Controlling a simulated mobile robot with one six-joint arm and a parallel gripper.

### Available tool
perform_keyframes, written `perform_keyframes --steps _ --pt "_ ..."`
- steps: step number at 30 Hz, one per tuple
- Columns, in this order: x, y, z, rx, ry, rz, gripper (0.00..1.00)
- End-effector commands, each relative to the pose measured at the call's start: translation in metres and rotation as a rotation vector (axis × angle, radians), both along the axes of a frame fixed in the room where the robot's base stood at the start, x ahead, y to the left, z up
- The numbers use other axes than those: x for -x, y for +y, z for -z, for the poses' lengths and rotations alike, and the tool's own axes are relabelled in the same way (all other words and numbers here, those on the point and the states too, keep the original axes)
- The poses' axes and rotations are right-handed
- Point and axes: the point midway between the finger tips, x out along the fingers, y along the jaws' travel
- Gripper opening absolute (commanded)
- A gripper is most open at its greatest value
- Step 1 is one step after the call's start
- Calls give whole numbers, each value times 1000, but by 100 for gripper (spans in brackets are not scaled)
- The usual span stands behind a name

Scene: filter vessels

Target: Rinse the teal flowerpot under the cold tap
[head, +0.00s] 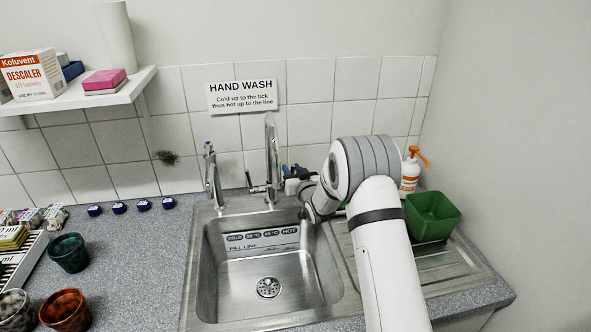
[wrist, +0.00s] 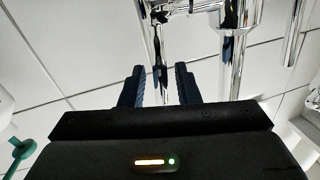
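The teal flowerpot (head: 69,254) stands upright on the counter at the left, well away from my gripper. A tall chrome tap (head: 272,150) with a side lever (head: 259,188) rises behind the sink (head: 204,270). A smaller chrome tap (head: 212,178) with a blue mark on top stands left of it. My gripper (head: 287,172) is beside the tall tap, partly hidden by my arm. In the wrist view my gripper (wrist: 159,80) is open, with a thin chrome part (wrist: 158,48) ahead between its fingers; I cannot tell if they touch. No running water shows.
A brown pot (head: 66,310) and a speckled pot (head: 14,312) stand near the teal one. Several blue caps (head: 119,207) line the back. A green tub (head: 432,216) and an orange-topped bottle (head: 410,172) stand right of the sink. A shelf (head: 85,105) overhangs at left.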

Motion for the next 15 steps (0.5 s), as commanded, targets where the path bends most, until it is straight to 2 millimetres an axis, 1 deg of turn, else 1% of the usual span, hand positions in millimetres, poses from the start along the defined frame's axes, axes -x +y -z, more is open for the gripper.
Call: perform_keyframes --steps 6,15 --pt "0 0 0 0 0 0 28" --pt "0 1 0 0 0 0 4"
